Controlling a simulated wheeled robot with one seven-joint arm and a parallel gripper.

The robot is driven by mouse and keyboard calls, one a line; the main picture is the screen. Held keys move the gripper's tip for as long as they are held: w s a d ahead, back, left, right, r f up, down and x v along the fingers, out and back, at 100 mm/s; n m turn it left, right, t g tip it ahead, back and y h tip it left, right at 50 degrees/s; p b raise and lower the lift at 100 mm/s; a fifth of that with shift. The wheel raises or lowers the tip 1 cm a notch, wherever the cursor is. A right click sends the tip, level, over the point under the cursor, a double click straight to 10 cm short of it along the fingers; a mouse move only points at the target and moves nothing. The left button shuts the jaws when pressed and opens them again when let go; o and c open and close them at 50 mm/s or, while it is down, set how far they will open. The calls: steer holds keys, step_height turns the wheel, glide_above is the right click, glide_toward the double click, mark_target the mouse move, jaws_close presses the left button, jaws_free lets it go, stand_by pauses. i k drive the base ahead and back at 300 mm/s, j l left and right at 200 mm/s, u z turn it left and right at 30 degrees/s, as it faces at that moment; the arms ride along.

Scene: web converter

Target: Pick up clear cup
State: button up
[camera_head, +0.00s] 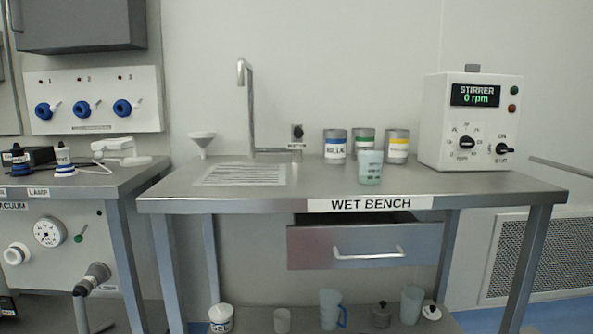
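A clear, slightly greenish cup (370,168) stands upright near the front edge of the wet bench (450,186), just above the right part of its label. It is in front of several banded metal cans. Another translucent cup (411,305) and a small pale cup (282,320) stand on the shelf under the bench. A translucent jug (330,309) with a blue handle stands between them. My gripper is not in view.
A stirrer box (471,122) is to the right. A tap (249,105), drain grate (242,174) and funnel (202,141) are left. The drawer (361,246) is slightly open.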

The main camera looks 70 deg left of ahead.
mark_target(369, 162)
steer(key=u, duration=2.15)
